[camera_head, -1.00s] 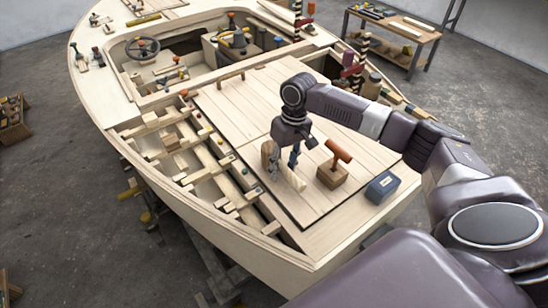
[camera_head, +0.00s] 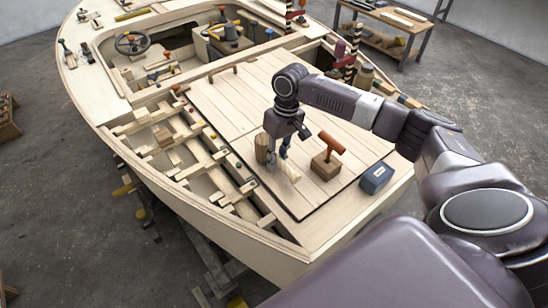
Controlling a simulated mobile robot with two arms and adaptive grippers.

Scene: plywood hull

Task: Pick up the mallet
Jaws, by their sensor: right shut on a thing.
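The mallet has a tan wooden head (camera_head: 262,148) and a paler wooden part (camera_head: 290,171) that looks like its handle. It is over the plywood deck panel in the middle of the head view. My right gripper (camera_head: 277,157) points down and is shut on the mallet between these two parts. The fingers hide the middle of the mallet. I cannot tell whether it touches the deck or is a little above it. My left gripper is not in view.
A wooden block with an orange T-shaped handle (camera_head: 330,144) stands just right of the gripper. A blue box (camera_head: 376,178) sits further right near the hull edge. Open ribbed bays (camera_head: 205,165) lie to the left. The deck panel (camera_head: 232,97) behind is mostly clear.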

